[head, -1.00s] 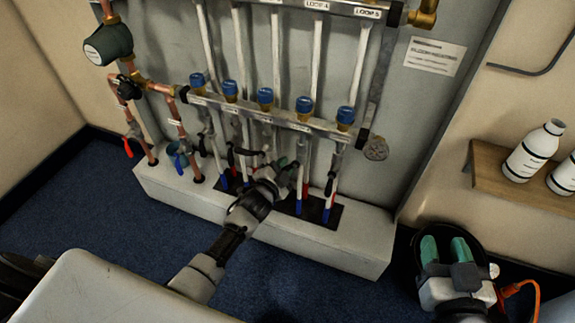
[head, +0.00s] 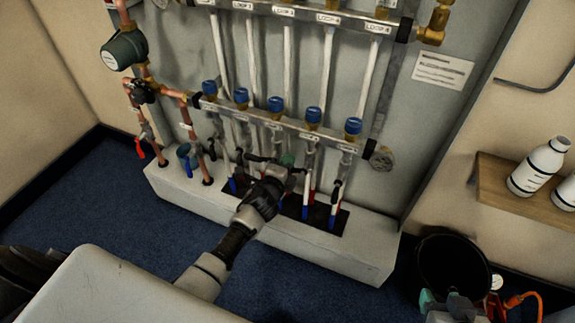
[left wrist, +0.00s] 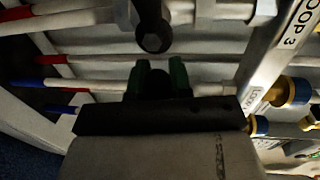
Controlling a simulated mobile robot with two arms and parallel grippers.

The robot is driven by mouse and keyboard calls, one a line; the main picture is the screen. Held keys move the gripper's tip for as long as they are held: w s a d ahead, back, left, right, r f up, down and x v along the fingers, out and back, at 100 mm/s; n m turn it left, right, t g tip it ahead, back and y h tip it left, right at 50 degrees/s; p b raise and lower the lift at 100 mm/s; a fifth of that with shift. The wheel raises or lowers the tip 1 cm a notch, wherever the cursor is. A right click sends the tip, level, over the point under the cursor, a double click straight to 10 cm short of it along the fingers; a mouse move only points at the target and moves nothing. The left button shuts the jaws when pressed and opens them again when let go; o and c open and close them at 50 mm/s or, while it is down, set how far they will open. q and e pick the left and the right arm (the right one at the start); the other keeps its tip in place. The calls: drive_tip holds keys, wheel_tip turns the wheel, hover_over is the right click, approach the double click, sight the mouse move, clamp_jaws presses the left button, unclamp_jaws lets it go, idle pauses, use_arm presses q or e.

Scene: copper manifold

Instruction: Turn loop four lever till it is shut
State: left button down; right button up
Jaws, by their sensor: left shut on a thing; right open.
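The manifold's lower rail (head: 283,120) carries several blue caps, and the loop four cap (head: 313,115) is second from the right. My left gripper (head: 288,161) is at the valves under this rail, by the loop four pipe. It is shut on the loop four lever, which is mostly hidden by the gripper. In the left wrist view its green fingers (left wrist: 158,78) are close together, with a dark valve part (left wrist: 153,32) just beyond them.
Red and blue marked pipes enter the pale plinth (head: 340,253) below the rail. Copper pipes with a red lever (head: 140,148) stand at the left. A black bucket (head: 452,265) is beside my right gripper. A wooden shelf (head: 500,193) holds white bottles (head: 540,165).

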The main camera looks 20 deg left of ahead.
use_arm(q)
drive_tip(key=shift+r+m, duration=0.1)
drive_tip(key=shift+m, duration=0.2)
drive_tip(key=c, duration=1)
unclamp_jaws()
drive_tip(key=shift+c, duration=0.2)
use_arm(e)
drive_tip(key=shift+s, duration=0.1)
use_arm(q)
drive_tip(key=s+r+p, duration=0.1)
drive_tip(key=s+p, duration=0.1)
drive_tip(key=s, duration=0.8)
drive_tip(key=shift+s+a+r, duration=0.15)
drive_tip(key=shift+s+r, duration=0.15)
drive_tip(key=shift+s, duration=0.05)
use_arm(e)
drive_tip(key=s+d+f+g+h, duration=0.1)
drive_tip(key=s+d+f+g, duration=0.1)
drive_tip(key=s+g, duration=0.4)
drive_tip(key=shift+s+d+f+h, duration=0.35)
drive_tip(key=shift+s+d, duration=0.1)
drive_tip(key=shift+s, duration=0.7)
